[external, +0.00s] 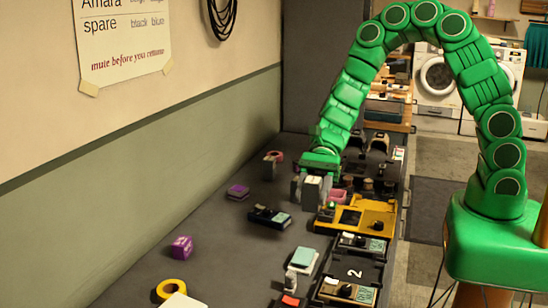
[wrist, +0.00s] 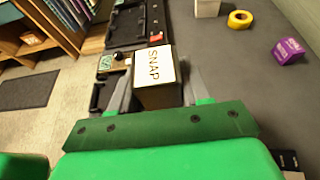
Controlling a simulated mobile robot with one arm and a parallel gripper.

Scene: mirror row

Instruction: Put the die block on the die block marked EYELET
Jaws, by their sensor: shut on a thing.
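My gripper (external: 308,178) is shut on a die block (external: 312,192) with grey sides. No marking EYELET is legible in either view, so I cannot pick out that die block.
A yellow tray (external: 376,214) lies to the right of my gripper. A dark device (external: 268,216) lies in front of it. A purple cube (external: 181,247) and a yellow tape roll (external: 170,288) are nearer the front left. The dark bench is clear between them and the wall.

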